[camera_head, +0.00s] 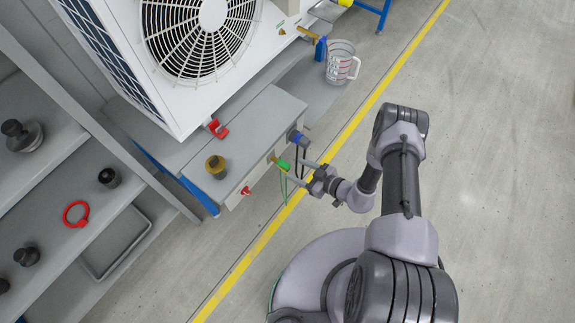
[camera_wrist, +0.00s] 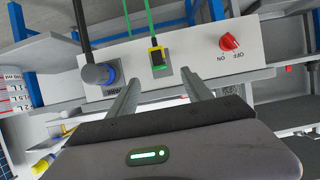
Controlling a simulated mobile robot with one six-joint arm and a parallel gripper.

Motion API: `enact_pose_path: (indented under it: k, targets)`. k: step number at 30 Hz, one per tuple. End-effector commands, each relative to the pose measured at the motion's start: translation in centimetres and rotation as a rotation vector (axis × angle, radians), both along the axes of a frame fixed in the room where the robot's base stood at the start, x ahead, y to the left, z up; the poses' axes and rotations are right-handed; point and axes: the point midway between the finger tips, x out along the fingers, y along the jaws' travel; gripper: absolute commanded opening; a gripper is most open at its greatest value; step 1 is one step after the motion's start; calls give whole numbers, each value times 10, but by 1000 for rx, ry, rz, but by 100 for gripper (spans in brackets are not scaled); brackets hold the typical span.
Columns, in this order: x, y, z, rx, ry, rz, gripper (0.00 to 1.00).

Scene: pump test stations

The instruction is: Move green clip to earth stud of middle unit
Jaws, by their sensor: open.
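The green clip (camera_head: 282,164) is at the front panel of the near station, with a thin green cable hanging from it. In the wrist view the clip (camera_wrist: 158,57) looks yellow and green, sits at a dark socket plate in the panel, and its cable runs up. My gripper (camera_head: 297,174) is open in front of that panel. In the wrist view its two fingers (camera_wrist: 159,78) point at the panel, one either side of the clip's line, apart and with nothing held. I cannot tell which unit is the middle one or make out its earth stud.
A blue plug (camera_wrist: 98,74) with a black cable and a red switch (camera_wrist: 229,42) flank the clip on the panel. A white fan unit (camera_head: 165,105) stands behind. A jug (camera_head: 341,62) is further along. Shelves (camera_head: 45,165) are at left; floor at right is clear.

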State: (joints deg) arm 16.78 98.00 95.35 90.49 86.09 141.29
Motion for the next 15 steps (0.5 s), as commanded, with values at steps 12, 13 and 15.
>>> enact_pose_path:
  k: [12,13,15]
  targets:
    - [0,2,-4,5,10,-8,58]
    - [2,4,-5,5,10,-7,58]
    - [6,10,-9,5,10,-6,58]
